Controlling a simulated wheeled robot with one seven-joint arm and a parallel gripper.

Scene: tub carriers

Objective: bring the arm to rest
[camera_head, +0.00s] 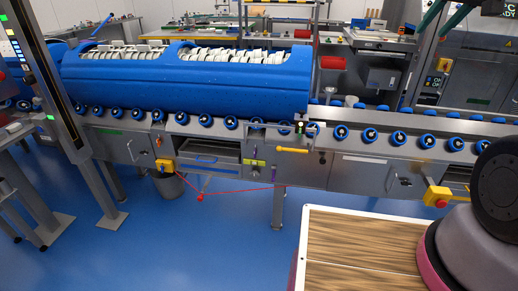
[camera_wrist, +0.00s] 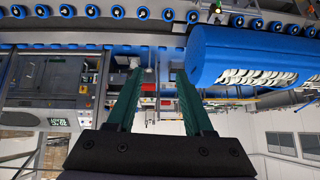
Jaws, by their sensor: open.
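My gripper (camera_wrist: 158,74) shows in the wrist view, which is upside down. Its two teal fingers stand well apart, with nothing between them. In the head view a teal finger part (camera_head: 432,17) shows at the top right edge, raised above the conveyor line; the rest of the gripper is cut off there. My arm's dark, rounded joint fills the right side of the head view. The gripper touches nothing that I can see.
A long blue tub carrier (camera_head: 190,92) with white items in two openings lies on the conveyor with blue rollers (camera_head: 340,132); it also shows in the wrist view (camera_wrist: 222,48). A metal post (camera_head: 52,75) stands at left. Blue floor (camera_head: 175,245) in front is mostly clear.

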